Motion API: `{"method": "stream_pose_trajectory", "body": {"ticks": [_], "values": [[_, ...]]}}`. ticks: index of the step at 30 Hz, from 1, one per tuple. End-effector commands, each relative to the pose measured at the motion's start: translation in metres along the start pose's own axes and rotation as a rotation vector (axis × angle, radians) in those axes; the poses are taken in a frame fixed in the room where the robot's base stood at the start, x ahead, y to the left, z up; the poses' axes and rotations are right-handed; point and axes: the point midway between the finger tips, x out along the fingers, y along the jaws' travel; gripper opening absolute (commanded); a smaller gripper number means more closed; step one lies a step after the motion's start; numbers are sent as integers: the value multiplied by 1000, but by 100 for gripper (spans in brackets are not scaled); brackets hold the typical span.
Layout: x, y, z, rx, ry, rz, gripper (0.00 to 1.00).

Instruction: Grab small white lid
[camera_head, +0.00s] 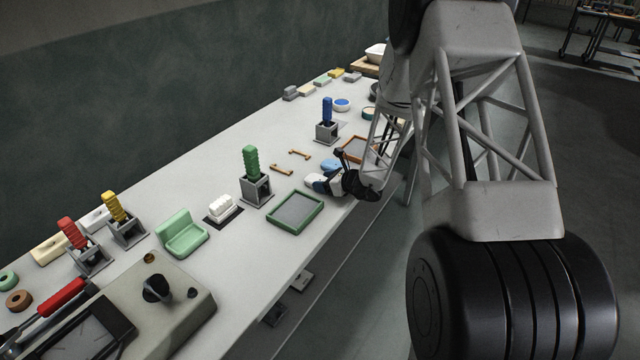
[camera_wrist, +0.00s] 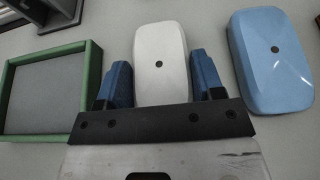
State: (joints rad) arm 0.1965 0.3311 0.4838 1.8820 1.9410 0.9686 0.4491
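The small white lid (camera_wrist: 160,60) is a rounded rectangle with a dark dot in its middle. In the wrist view it lies between the two blue fingers of my gripper (camera_wrist: 162,82), with its far end reaching past the fingertips. The fingers stand apart on either side of it, with only a thin gap at each tip. The lid's near end is hidden behind the dark gripper plate. In the head view the white lid (camera_head: 314,181) shows beside my gripper (camera_head: 325,184), low at the table's right edge.
A larger blue lid (camera_wrist: 272,60) lies to the right of the white one; it also shows in the head view (camera_head: 331,165). A green-rimmed tray (camera_wrist: 90,75) is close on the left. Green (camera_head: 251,165) and blue-handled (camera_head: 327,112) tools stand in holders nearby.

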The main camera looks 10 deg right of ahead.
Motion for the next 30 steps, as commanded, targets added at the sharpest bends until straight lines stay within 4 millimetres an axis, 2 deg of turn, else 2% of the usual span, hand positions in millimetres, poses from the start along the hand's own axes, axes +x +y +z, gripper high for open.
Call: {"method": "stream_pose_trajectory", "body": {"ticks": [1, 4, 17, 23, 28, 30], "values": [[0, 0, 0, 0, 0, 0, 42], [0, 0, 0, 0, 0, 0, 28], [-2, 0, 4, -1, -1, 0, 28], [-6, 0, 16, -1, -2, -1, 28], [-14, 0, 35, -3, -3, -1, 28], [-21, 7, 32, 0, -1, 0, 28]]}}
